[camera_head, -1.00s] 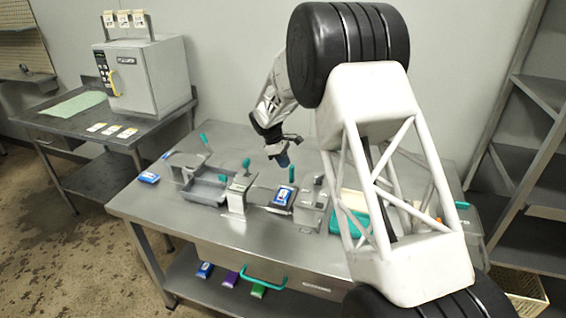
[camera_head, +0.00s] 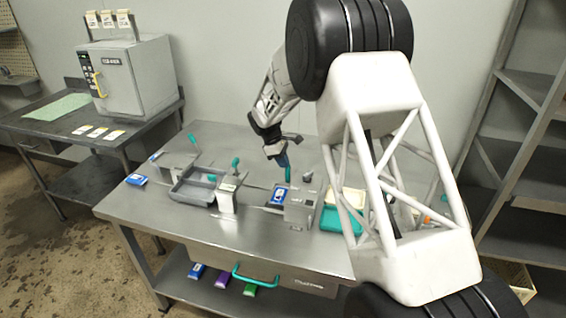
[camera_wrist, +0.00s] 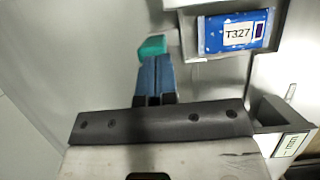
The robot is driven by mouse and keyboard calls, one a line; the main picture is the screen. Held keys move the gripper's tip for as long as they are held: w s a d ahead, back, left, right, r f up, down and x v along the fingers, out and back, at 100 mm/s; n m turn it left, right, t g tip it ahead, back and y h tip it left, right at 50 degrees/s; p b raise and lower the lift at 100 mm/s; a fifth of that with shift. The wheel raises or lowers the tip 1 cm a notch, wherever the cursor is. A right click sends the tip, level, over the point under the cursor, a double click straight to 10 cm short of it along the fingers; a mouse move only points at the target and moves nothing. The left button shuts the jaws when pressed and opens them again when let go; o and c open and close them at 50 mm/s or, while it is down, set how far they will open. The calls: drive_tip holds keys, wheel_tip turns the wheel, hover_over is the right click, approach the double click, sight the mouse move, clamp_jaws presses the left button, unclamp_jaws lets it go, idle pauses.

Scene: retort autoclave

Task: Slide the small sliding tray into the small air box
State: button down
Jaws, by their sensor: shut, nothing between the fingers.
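The small sliding tray (camera_wrist: 187,38) is a grey tray holding a blue packet labelled T327 (camera_wrist: 225,34); the packet also shows in the head view (camera_head: 276,195). A teal handle (camera_wrist: 152,46) stands beside the tray. The small air box (camera_head: 299,209) is a grey box just right of the packet and partly covers the tray from the head camera. A grey box with a label shows at lower right in the wrist view (camera_wrist: 268,112). My gripper (camera_head: 284,162) is shut and empty, its blue fingertips (camera_wrist: 153,72) right at the teal handle; contact is unclear.
A larger grey tray (camera_head: 192,197) and its box (camera_head: 228,195) stand to the left. A teal container (camera_head: 333,221) is to the right, partly behind my arm. A second blue packet (camera_head: 136,180) lies at the table's left edge. The table front (camera_head: 220,245) is clear.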

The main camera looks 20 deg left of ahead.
drive_tip(key=a+r, duration=0.7)
drive_tip(key=r, duration=0.2)
drive_tip(key=shift+a+r, duration=0.15)
drive_tip(key=shift+a, duration=0.15)
drive_tip(key=c, duration=1.8)
unclamp_jaws()
drive_tip(key=shift+o, duration=2.2)
drive_tip(key=shift+d+f, duration=0.25)
drive_tip(key=o, duration=0.5)
drive_tip(key=d+f+y, duration=0.2)
drive_tip(key=f, duration=0.1)
drive_tip(key=d+f+y, duration=0.1)
drive_tip(key=d+f, duration=0.1)
drive_tip(key=shift+w+y, duration=0.3)
drive_tip(key=shift+y, duration=0.1)
drive_tip(key=shift+w+d+f+y, duration=0.1)
drive_tip(key=shift+d+f+y, duration=0.2)
drive_tip(key=shift+d+f, duration=0.1)
